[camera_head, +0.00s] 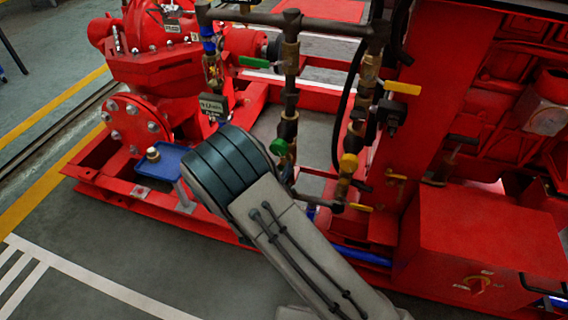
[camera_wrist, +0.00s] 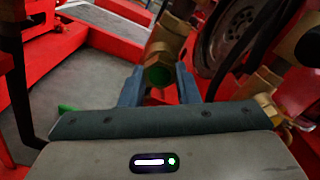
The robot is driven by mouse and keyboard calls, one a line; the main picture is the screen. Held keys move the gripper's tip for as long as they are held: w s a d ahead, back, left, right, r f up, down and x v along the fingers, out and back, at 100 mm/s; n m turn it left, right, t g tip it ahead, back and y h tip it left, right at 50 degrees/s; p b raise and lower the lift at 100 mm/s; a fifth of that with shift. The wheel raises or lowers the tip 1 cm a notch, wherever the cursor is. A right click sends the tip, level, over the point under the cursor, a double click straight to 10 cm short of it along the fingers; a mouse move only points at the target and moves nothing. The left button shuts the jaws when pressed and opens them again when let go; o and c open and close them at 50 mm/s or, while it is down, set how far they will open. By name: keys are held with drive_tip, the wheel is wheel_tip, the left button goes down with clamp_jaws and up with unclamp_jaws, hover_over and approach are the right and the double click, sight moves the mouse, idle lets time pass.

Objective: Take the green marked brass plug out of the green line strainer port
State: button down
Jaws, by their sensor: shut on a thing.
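The green marked brass plug (camera_wrist: 158,76) shows its green end face in the middle of the wrist view, in the end of the brass strainer body (camera_wrist: 168,42). My gripper (camera_wrist: 159,84) has one blue-grey finger on each side of the plug and is shut on it. The plug appears still in line with the strainer port; the thread is hidden. In the head view the green end (camera_head: 279,147) shows just beyond my arm, on the left pipe line. My fingers are hidden there behind my arm.
A yellow marked fitting (camera_head: 348,162) sits on the line to the right. Green (camera_head: 254,62) and yellow (camera_head: 402,88) valve handles stick out above. A blue tray (camera_head: 172,164) with a small brass piece (camera_head: 152,154) stands at the left. Red frame rails surround the pipes.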

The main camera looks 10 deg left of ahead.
idle(0.8)
drive_tip(key=n, duration=1)
drive_tip(key=shift+n, duration=0.3)
drive_tip(key=n, duration=0.3)
drive_tip(key=shift+n, duration=0.4)
drive_tip(key=n, duration=0.4)
drive_tip(key=shift+n, duration=0.4)
drive_tip(key=n, duration=0.4)
drive_tip(key=shift+n, duration=0.4)
drive_tip(key=shift+r+p, duration=0.1)
drive_tip(key=shift+p, duration=0.3)
drive_tip(key=shift+r+n+p, duration=0.1)
drive_tip(key=shift+n+p, duration=0.5)
drive_tip(key=shift+p, duration=0.5)
